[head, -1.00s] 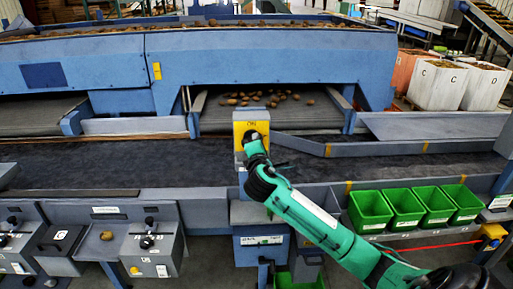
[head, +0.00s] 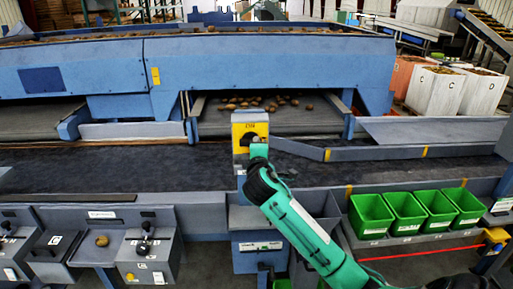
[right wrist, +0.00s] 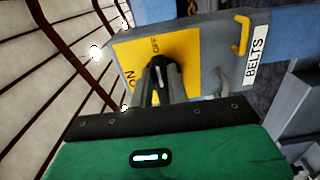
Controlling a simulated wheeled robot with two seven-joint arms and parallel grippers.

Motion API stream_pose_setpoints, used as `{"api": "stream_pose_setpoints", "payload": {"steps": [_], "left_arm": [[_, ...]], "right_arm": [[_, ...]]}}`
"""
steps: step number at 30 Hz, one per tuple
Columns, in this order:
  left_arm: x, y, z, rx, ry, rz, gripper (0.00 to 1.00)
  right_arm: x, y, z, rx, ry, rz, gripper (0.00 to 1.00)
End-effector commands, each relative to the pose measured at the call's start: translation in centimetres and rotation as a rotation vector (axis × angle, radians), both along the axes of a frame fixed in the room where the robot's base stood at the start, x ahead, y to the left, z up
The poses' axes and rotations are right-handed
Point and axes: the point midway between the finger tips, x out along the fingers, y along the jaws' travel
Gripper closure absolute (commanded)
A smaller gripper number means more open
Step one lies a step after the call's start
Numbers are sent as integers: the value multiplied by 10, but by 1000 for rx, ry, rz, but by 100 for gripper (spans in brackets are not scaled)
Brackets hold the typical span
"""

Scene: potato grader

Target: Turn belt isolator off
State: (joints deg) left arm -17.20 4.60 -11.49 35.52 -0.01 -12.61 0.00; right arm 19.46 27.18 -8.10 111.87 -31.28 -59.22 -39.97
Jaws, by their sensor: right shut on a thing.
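The belt isolator is a grey box with a yellow face plate (head: 250,129) at the middle of the head view. It also shows in the right wrist view as a yellow plate (right wrist: 190,62) with a dark rotary knob (right wrist: 156,52) and partly hidden lettering. A white label beside it reads BELTS (right wrist: 256,55). My right gripper (right wrist: 162,72) is shut on the knob, its fingers pointing at the plate. In the head view my right wrist hides most of the knob, so I cannot tell its exact setting.
A dark conveyor belt (head: 120,166) runs behind the isolator, with potatoes (head: 265,102) on the feed beyond. Several green bins (head: 371,215) stand to the right. Control boxes (head: 148,258) stand at the lower left. A yellow hook (right wrist: 241,36) sits near the BELTS label.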

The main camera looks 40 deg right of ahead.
Motion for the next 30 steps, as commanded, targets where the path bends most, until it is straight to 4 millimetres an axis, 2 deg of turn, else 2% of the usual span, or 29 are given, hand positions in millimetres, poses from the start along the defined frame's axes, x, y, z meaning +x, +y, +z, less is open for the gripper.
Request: {"api": "stream_pose_setpoints", "payload": {"steps": [5, 6, 9, 20, 25, 30], "left_arm": [[0, 0, 0, 0, 0, 0, 64], [0, 0, 0, 0, 0, 0, 64], [0, 0, 0, 0, 0, 0, 64], [0, 0, -2, 0, -1, 1, 64], [0, 0, -10, 0, -1, 1, 64], [1, 0, -21, 0, -1, 1, 64]], "right_arm": [[0, 0, -1, 3, 2, 0, 100], [0, 0, -1, 3, 2, 0, 80], [0, 0, -1, 2, 2, 0, 62], [-3, 3, -1, 1, 1, 1, 62], [-22, 14, -3, 2, 0, 2, 62], [-53, 34, -4, 3, -1, 4, 62]]}}
